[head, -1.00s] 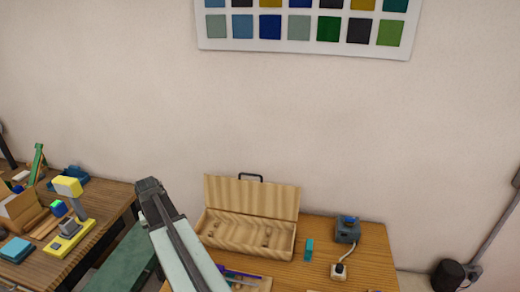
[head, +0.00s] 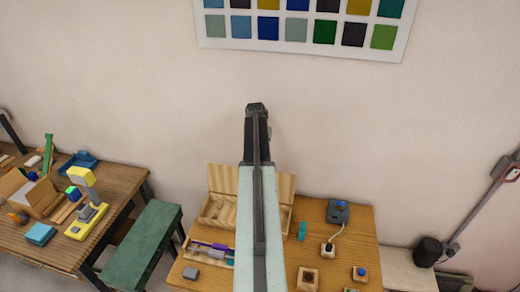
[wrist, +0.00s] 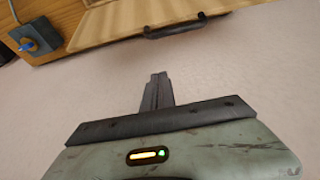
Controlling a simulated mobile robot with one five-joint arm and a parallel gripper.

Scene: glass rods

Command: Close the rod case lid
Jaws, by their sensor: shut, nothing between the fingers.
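The wooden rod case (head: 213,212) stands at the back of the right-hand table. Its lid (head: 222,178) is open, standing up on the wall side. My arm crosses in front and hides the middle of the case and lid. My gripper (head: 257,108) shows above the lid's top edge in the head view, against the wall. In the wrist view my gripper (wrist: 158,78) is shut and empty, apart from the lid (wrist: 120,20) and its black handle (wrist: 175,29) at the top of the picture.
A tray (head: 222,262) of coloured rods lies in front of the case. A teal block (head: 302,230), a blue-grey device (head: 338,211) and small wooden blocks (head: 308,278) are to the right. A cluttered table (head: 120,180) and green bench (head: 145,245) are left.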

